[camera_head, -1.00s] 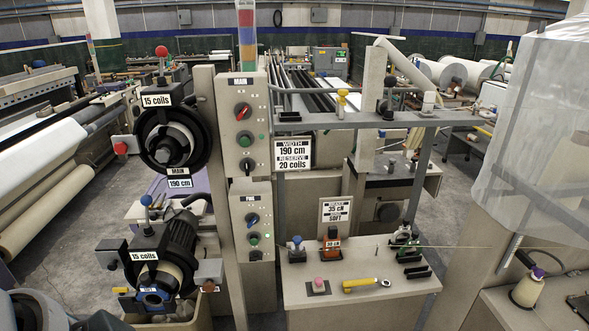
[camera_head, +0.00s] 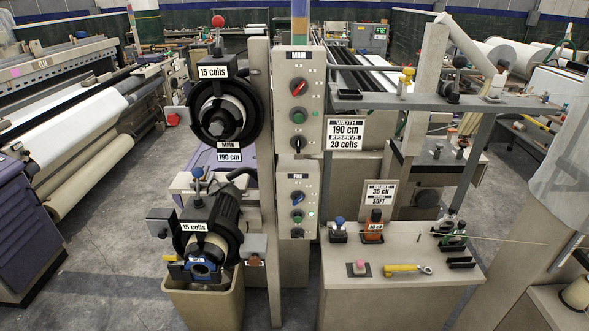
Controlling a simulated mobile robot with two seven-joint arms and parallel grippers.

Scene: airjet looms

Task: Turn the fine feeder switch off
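The FINE switch panel (camera_head: 284,222) is the lower box on the post in the middle, under the MAIN panel. It carries a blue-handled rotary switch (camera_head: 297,197) at the top, a green button (camera_head: 297,216) below it and a dark knob (camera_head: 297,232) at the bottom. A small bright light shows beside the green button. The blue handle looks slanted, but is too small to read its setting. The fine feeder (camera_head: 212,222), a dark drum with a "15 coils" label, hangs left of the panel. Neither of my grippers is in view.
The MAIN panel (camera_head: 283,105) above has a red rotary switch (camera_head: 299,88). The main feeder (camera_head: 224,118) hangs left of it. A beige bin (camera_head: 205,302) stands below the fine feeder. A bench (camera_head: 400,300) with a yellow tool (camera_head: 402,268) is at right. Grey floor (camera_head: 110,255) is clear at left.

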